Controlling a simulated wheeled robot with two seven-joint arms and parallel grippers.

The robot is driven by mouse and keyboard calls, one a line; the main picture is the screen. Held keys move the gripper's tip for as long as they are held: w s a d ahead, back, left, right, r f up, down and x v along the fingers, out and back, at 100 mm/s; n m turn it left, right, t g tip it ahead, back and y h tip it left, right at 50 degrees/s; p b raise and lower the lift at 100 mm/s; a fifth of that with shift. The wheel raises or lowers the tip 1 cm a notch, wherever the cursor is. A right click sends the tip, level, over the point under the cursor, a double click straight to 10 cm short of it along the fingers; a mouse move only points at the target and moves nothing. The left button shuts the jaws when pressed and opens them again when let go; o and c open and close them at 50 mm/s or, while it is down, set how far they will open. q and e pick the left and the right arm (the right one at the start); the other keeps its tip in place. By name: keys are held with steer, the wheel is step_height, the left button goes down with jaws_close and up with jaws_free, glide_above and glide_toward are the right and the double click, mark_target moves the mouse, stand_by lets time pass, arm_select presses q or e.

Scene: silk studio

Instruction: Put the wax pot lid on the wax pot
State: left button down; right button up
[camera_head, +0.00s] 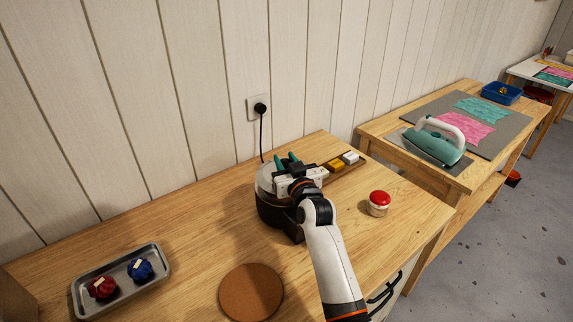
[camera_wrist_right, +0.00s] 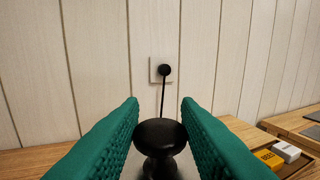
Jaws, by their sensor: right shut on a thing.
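The wax pot (camera_head: 272,215) is a dark round pot on the wooden table near the wall. The wax pot lid (camera_head: 264,181) shows as a pale, shiny edge at the pot's top, mostly hidden by my right gripper (camera_head: 288,161). In the right wrist view the lid's black knob (camera_wrist_right: 160,140) is between the green fingers of my right gripper, which is shut on it. The lid is over the pot; I cannot tell whether it touches the rim all round. My left gripper is not in view.
A round cork mat (camera_head: 250,292) lies bare in front of the pot. A metal tray (camera_head: 161,260) with red and blue pieces is at left. A red-topped jar (camera_head: 379,203) stands at right. Yellow and white blocks (camera_head: 338,165) sit behind. A black cord (camera_head: 261,137) runs to the wall socket.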

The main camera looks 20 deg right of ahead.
steer(key=shift+f, duration=0.65)
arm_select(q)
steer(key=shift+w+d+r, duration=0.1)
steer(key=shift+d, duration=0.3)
arm_select(e)
steer(key=shift+f+b, duration=0.3)
steer(key=shift+f, duration=0.3)
steer(key=o, duration=1.1)
steer(key=shift+c, duration=0.2)
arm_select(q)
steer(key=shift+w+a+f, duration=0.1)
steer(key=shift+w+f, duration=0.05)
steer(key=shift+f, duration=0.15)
